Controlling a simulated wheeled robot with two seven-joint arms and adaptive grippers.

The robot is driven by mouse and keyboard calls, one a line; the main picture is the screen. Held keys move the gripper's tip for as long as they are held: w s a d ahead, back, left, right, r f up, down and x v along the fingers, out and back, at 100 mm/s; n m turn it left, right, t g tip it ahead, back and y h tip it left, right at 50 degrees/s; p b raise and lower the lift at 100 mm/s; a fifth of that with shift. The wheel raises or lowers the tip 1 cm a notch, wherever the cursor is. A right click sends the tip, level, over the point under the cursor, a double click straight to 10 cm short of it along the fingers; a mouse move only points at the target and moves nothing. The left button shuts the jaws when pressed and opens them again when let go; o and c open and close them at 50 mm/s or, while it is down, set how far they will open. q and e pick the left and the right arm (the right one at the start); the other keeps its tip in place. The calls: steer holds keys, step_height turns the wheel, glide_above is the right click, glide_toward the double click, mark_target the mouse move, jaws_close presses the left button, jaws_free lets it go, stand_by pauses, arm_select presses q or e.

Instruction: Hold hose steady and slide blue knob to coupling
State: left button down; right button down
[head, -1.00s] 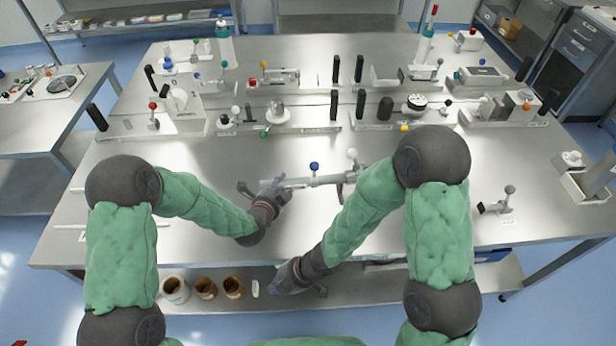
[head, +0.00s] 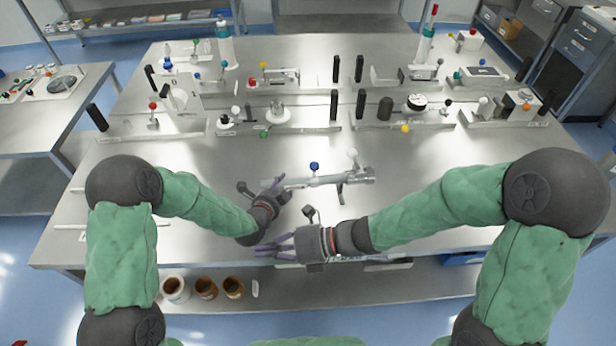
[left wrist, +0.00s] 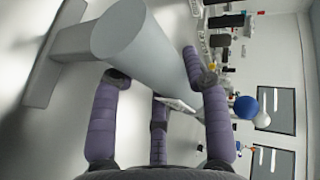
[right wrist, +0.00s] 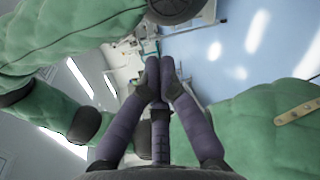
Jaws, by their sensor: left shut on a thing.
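A grey tube-like hose (head: 300,183) lies across the front middle of the table. A blue knob (head: 314,166) stands up from it, and a white knob (head: 352,153) rises farther right. The thicker right end (head: 366,175) looks like the coupling. My left gripper (head: 276,188) is shut on the hose's left end. In the left wrist view, the hose (left wrist: 160,50) runs between its fingers, with the blue knob (left wrist: 245,107) beyond. My right gripper (head: 262,248) is over the table's front edge, apart from the hose. Its fingertips meet in the right wrist view (right wrist: 160,80), with nothing visible between them.
Rows of fixtures with black posts (head: 333,105) and coloured knobs stand along the back of the table. Several brown-topped containers (head: 205,288) sit on the shelf below the front edge. The tabletop (head: 420,165) right of the hose is mostly clear.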

mark_target(314, 170)
steer(key=w+d+f+m+t+h, duration=0.2)
steer(key=w+d+m+t, duration=0.4)
steer(key=w, duration=0.1)
steer(key=w+d+f+m+t+h, duration=0.3)
steer(key=w+d+m+t, duration=0.3)
steer(key=w+m+t, duration=0.1)
steer(key=shift+w+d+f+m, duration=0.2)
steer(key=shift+w+f+m, duration=0.1)
steer(key=shift+w, duration=0.2)
steer(key=shift+t, duration=0.3)
steer(key=w+a, duration=0.1)
steer(key=w, duration=0.2)
steer(key=w+a, duration=0.1)
steer(key=w, duration=0.5)
steer(key=shift+a, duration=0.4)
steer(key=shift+w+d+r, duration=0.1)
steer(key=shift+d, duration=0.35)
